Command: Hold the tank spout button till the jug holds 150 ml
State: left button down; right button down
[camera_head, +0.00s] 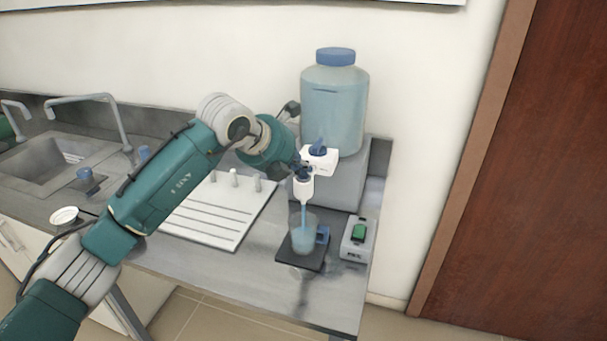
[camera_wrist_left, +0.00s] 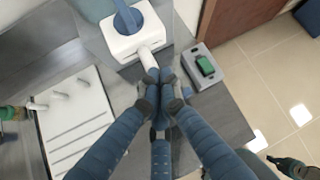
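The water tank (camera_head: 334,105) is a translucent blue container with a blue lid, on a grey stand. Its white spout block (camera_head: 318,160) has a blue knob on top. My left gripper (camera_head: 303,173) is at the spout, fingertips together and pressed at its front; in the left wrist view the closed fingers (camera_wrist_left: 160,92) cover the spout end and the button. A thin blue stream falls into the clear jug (camera_head: 301,243), which has a blue handle and holds some water. Its level in ml is unreadable. In the wrist view the fingers hide the jug.
The jug stands on a dark square pad (camera_head: 287,258). A grey box with a green button (camera_head: 358,232) is right of it. A white ribbed board (camera_head: 212,222) with pegs lies left. A sink (camera_head: 60,160) is further left. A teal and dark part, possibly my right gripper, shows lower right in the wrist view.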

aim_at(302, 177)
pick_arm(q)
jog(key=shift+r+p, duration=0.35)
jog(key=shift+r, duration=0.5)
jog(key=shift+r+p, duration=1.2)
jog(key=shift+r, duration=1.35)
